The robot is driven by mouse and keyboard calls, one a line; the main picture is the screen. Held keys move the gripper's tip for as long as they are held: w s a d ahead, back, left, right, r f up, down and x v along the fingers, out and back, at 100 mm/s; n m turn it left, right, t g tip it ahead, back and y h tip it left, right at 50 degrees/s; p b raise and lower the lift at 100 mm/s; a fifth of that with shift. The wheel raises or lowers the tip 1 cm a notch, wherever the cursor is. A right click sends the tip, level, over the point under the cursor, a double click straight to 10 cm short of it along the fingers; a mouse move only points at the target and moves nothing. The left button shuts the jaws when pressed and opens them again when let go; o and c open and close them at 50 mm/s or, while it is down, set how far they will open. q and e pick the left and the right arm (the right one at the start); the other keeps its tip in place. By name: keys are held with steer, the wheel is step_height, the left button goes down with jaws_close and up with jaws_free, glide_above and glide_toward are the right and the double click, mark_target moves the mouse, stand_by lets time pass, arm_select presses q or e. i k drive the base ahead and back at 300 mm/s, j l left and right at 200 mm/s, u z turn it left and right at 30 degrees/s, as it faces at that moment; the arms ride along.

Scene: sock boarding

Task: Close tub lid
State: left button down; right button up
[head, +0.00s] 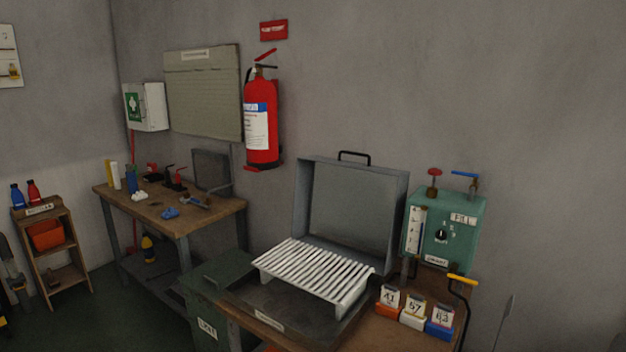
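The tub (246,297) is a dark, shallow metal box on the wooden bench at the lower middle of the head view. Its grey lid (352,210) stands raised at the back, leaning against the wall side, with a black handle (354,155) on its top edge. A white slatted rack (314,272) sits over the tub and hides much of its inside. Neither of my grippers shows in the head view.
Orange, white and blue numbered blocks (413,315) sit at the bench's front right. A dark green bin (210,285) stands left. A cluttered workbench (175,218) is farther back.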

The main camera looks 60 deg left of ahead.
mark_target(305, 166)
steer(key=k+j, duration=0.1)
steer(key=j, duration=0.25)
steer(key=k+j+z, duration=0.15)
steer(key=j, duration=0.25)
steer(key=k+j, duration=0.1)
steer(key=j, duration=0.25)
steer(key=k+j+z, duration=0.1)
steer(key=j, duration=0.25)
steer(key=k+j, duration=0.2)
steer(key=j, duration=0.15)
steer(key=k+j, duration=0.15)
steer(key=j, duration=0.2)
steer(key=k+j, duration=0.15)
steer(key=j, duration=0.2)
steer(key=k+j, duration=0.15)
steer(key=j, duration=0.2)
steer(key=k+j+z, duration=0.1)
steer(key=j, duration=0.3)
steer(key=k+j, duration=0.2)
steer(key=j, duration=0.15)
